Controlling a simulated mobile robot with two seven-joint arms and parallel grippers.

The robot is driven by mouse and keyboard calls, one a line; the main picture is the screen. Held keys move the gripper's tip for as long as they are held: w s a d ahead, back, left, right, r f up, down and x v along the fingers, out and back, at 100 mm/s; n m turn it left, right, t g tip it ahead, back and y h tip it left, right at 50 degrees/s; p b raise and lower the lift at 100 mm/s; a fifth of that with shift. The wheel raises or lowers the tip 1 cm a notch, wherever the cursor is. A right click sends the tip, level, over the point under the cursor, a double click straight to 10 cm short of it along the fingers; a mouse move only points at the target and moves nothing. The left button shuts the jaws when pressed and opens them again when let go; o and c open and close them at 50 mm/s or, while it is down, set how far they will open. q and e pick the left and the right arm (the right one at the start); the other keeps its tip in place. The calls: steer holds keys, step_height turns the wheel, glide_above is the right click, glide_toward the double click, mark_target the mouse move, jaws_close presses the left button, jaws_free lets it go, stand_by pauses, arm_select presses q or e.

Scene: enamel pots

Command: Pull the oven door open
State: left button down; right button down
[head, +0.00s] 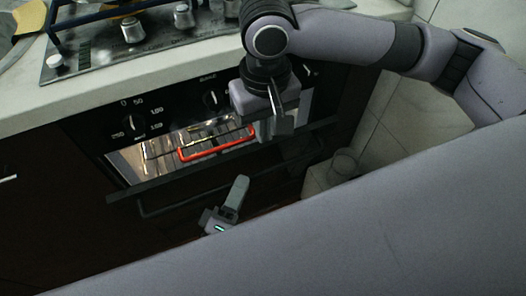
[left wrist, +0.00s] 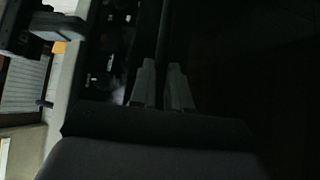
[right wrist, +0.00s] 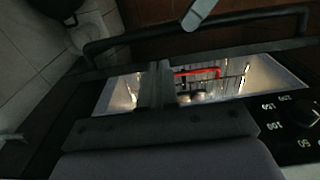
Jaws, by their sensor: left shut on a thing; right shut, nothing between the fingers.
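The black oven door (head: 124,195) is tilted partly open at its top, with the lit oven interior showing above its edge. Its dark bar handle (head: 165,208) runs along the front; it also shows in the right wrist view (right wrist: 140,36). My left gripper (head: 240,183) is shut on the handle, with its fingers pointing up. In the left wrist view its two fingers (left wrist: 160,75) close around a dark bar, dimly lit. My right gripper (head: 275,128) is shut and empty above the right part of the opening. In the right wrist view its fingers (right wrist: 155,70) overlap the opening.
A red-fronted rack (head: 215,149) sits inside the oven. The control panel with knobs (head: 133,122) is above the door, under the pale countertop (head: 30,104) and hob (head: 110,60). Tiled wall and floor lie at the right, with a round dark object (head: 345,163).

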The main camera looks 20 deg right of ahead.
mark_target(269, 171)
arm_select(q)
steer(key=shift+a+f, duration=0.1)
steer(key=shift+f, duration=0.4)
arm_select(e)
steer(key=f, duration=1)
steer(key=shift+w, duration=0.25)
steer(key=shift+s, duration=0.15)
steer(key=shift+s+d+f, duration=0.1)
steer(key=shift+s+f, duration=0.1)
steer(key=shift+s, duration=0.45)
steer(key=shift+s+f, duration=0.2)
steer(key=shift+s, duration=0.4)
arm_select(q)
steer(key=c, duration=1.2)
jaws_free()
arm_select(e)
steer(key=shift+f, duration=0.1)
arm_select(q)
steer(key=shift+o, duration=0.5)
steer(key=shift+r, duration=0.2)
